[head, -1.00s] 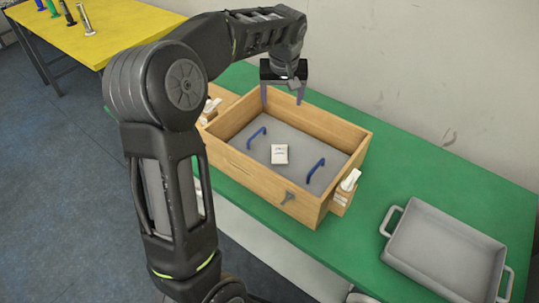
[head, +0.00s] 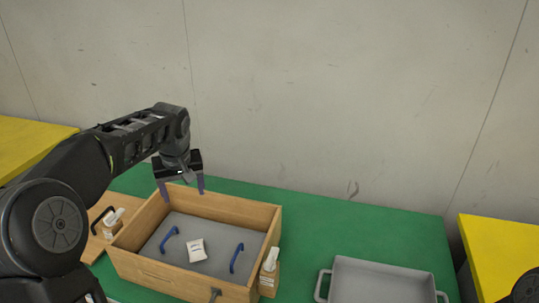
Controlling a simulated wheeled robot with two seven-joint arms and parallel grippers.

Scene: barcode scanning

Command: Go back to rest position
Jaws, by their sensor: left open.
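My left gripper (head: 181,188) is open and empty. It hangs above the far left part of a wooden box (head: 180,280), with its fingers pointing down. Inside the box is a grey panel (head: 211,226) with two blue handles (head: 169,240). A small white packet (head: 196,250) lies on the panel between the handles, apart from the gripper. My right gripper is not in view; a dark rounded part at the lower right edge looks like part of my right arm.
A grey tray (head: 385,264) with side handles stands on the green table (head: 340,222) to the right. Yellow tables (head: 500,245) show at both sides. A wall stands behind.

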